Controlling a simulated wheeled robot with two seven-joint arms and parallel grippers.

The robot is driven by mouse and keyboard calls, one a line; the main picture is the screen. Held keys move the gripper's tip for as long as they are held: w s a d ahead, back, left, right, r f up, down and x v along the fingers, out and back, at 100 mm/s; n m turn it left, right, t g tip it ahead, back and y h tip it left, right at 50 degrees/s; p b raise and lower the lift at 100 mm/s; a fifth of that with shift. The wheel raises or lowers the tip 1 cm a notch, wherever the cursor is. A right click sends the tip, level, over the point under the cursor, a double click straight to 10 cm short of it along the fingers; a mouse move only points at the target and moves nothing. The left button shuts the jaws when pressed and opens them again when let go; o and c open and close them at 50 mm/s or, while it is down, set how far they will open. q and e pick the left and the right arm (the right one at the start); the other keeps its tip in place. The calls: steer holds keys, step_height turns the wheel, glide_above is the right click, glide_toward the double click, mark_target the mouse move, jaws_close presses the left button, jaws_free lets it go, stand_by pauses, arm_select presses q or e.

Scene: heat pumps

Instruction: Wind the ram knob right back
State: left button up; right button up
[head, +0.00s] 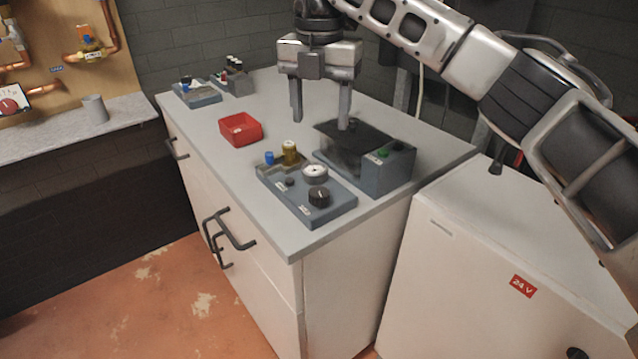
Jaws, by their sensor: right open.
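A blue-grey bench unit (338,211) sits near the front corner of the counter. A large black knob (319,197), which looks like the ram knob, stands at its front end with a white mark on top. A smaller dark knob (290,181), a round white-faced gauge (314,172), a brass fitting (290,153) and a blue cap (269,158) are also on the unit. My right gripper (320,121) points down, open and empty, above and behind the unit, apart from the knob. My left gripper is out of view.
A grey box with a dark clear cover and green button (383,153) stands right behind the unit, under my right gripper. Small devices (197,94) stand at the far end. A white cabinet (480,265) marked 24 V stands right.

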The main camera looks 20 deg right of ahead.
mark_target(319, 190)
step_height(319, 190, down, 15)
steer(key=shift+a+p, duration=0.1)
steer(key=shift+p, duration=0.5)
steer(key=c, duration=1)
